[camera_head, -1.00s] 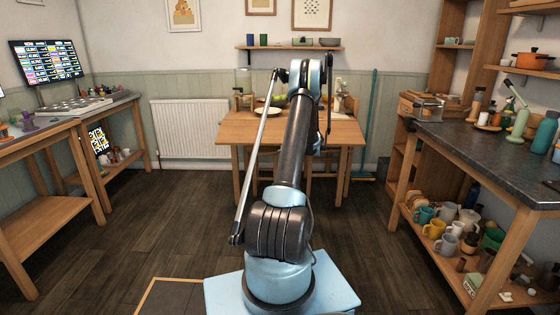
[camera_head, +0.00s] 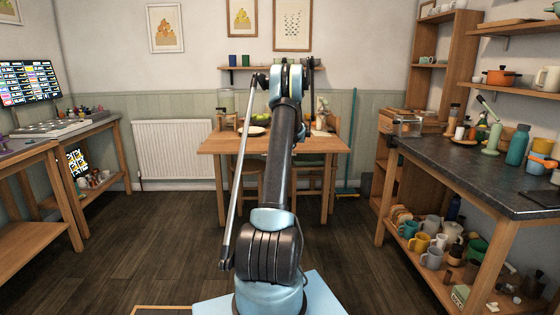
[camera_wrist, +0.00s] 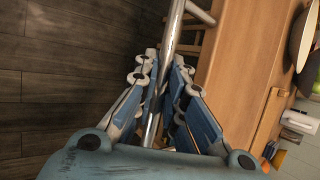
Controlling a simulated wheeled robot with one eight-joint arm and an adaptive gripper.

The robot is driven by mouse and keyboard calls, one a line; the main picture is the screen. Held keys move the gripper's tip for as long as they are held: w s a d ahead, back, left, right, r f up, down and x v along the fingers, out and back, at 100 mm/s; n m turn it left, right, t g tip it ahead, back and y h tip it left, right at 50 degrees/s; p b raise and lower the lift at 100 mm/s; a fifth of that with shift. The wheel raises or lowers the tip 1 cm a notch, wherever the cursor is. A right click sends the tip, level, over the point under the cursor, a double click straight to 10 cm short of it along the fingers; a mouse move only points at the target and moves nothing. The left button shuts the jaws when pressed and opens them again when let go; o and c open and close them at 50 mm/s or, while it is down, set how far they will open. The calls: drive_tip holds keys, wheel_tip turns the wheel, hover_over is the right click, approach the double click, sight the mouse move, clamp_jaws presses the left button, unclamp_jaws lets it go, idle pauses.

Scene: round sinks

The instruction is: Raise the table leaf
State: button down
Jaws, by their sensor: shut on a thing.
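The wooden table (camera_head: 222,145) stands ahead in the head view, its top level, with chairs and items around and on it. In the wrist view a light wooden surface (camera_wrist: 238,60) fills the right side, its edge beside my fingers. I cannot tell which part is the leaf. My gripper (camera_wrist: 160,72) has its blue fingers on either side of a shiny metal bar (camera_wrist: 174,28), shut on it. The bar runs lengthwise between the fingers and meets a crosspiece at the top. Its attachment is unclear. My arm hides the gripper in the head view.
A dark-topped counter (camera_head: 470,178) with mugs below stands at right. Wooden benches (camera_head: 30,170) line the left. A white radiator (camera_head: 174,150) is on the back wall. The dark floor (camera_head: 130,235) between is clear. A plate (camera_wrist: 302,38) lies on the wood.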

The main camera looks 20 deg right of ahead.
drive_tip(key=shift+s+d, duration=0.1)
drive_tip(key=shift+d, duration=0.1)
drive_tip(key=c, duration=1.7)
unclamp_jaws()
drive_tip(key=shift+r, duration=0.2)
drive_tip(key=shift+o, duration=0.2)
drive_tip(key=shift+a+f, duration=0.1)
drive_tip(key=v, duration=1.2)
